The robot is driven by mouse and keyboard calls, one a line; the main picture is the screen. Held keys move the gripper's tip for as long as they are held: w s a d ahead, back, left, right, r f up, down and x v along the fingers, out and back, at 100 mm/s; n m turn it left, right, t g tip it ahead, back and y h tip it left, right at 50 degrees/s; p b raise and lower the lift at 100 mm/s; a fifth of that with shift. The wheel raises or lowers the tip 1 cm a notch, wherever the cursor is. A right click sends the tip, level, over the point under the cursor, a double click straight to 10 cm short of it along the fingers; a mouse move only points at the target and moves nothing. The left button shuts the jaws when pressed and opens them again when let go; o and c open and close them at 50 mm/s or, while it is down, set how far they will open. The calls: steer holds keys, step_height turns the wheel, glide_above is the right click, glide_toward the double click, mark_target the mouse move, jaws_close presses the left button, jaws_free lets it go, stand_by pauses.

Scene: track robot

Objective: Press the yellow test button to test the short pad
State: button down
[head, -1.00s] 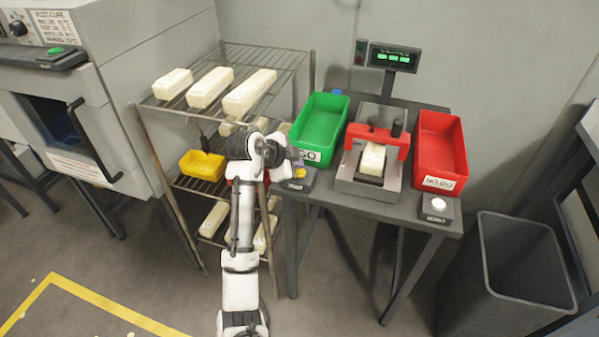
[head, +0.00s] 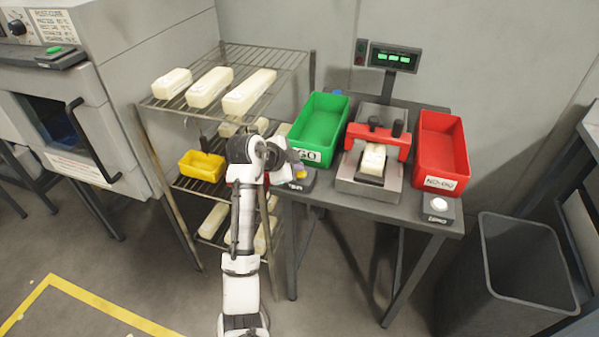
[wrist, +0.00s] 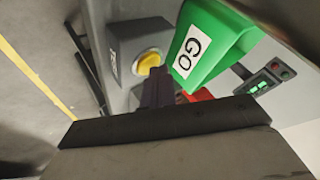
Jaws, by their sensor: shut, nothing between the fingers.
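The yellow test button (wrist: 150,60) sits on a grey box; in the head view the button (head: 299,173) is at the table's front left corner. My gripper (wrist: 158,72) is shut and empty, its tips just beside the button in the wrist view. Whether they touch it I cannot tell. In the head view my gripper (head: 291,158) is over the box's left side, partly hidden by my wrist. A cream pad (head: 374,157) sits in the test fixture (head: 368,188) under a red clamp bridge (head: 376,133).
A green GO bin (head: 318,157) stands left of the fixture, close to my gripper. A red NO-GO bin (head: 440,183) and a white-button box (head: 438,205) are on the right. A wire rack (head: 285,62) with cream blocks stands left. A display (head: 394,57) shows green blocks.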

steer(key=shift+f, duration=0.2)
steer(key=shift+r, duration=0.1)
steer(key=shift+r+p, duration=0.4)
steer(key=shift+r, duration=0.35)
steer(key=shift+r+p, duration=1.65)
steer(key=shift+r, duration=0.95)
